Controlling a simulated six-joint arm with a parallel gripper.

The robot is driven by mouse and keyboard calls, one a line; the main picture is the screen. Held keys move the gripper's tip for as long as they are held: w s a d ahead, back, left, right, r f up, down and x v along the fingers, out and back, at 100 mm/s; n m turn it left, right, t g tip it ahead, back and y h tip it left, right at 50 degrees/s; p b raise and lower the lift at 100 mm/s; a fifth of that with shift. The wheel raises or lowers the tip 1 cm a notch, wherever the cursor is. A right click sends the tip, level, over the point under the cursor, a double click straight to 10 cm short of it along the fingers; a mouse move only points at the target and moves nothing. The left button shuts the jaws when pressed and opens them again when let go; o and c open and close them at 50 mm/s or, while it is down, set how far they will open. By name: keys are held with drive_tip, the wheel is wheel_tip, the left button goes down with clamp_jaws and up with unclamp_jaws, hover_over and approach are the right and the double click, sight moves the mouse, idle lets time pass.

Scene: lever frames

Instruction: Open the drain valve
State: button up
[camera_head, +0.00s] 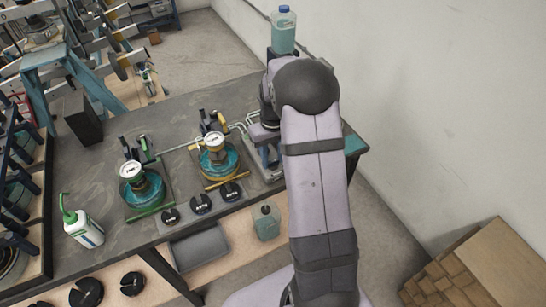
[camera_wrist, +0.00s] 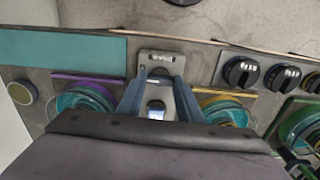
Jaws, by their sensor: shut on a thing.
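A grey metal plate (camera_wrist: 160,60) with a small dark label at its top, too small to read surely, lies between my gripper's fingers in the wrist view. It looks like the drain valve's plate. My gripper (camera_wrist: 161,82) has its two blue fingers on either side of a small part there, shut on what seems to be the valve's handle. The handle is mostly hidden by the fingers and wrist. In the head view my gripper (camera_head: 263,134) is low over the right end of the bench, largely hidden by my arm, so the handle's angle cannot be told.
Two teal round units with gauges (camera_head: 131,170) (camera_head: 214,141) stand left of the gripper. Black knobs (camera_head: 201,203) line the bench front. A jug of teal liquid (camera_head: 284,30) stands behind, and a white bottle (camera_head: 83,228) at left. Thin pipes (camera_head: 180,148) run across the bench.

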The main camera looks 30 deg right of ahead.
drive_tip(key=m, duration=0.7)
drive_tip(key=shift+m, duration=0.4)
drive_tip(key=m, duration=0.6)
drive_tip(key=shift+m, duration=0.3)
drive_tip(key=shift+w, duration=0.1)
drive_tip(key=o, duration=1.1)
drive_tip(key=shift+r, duration=0.1)
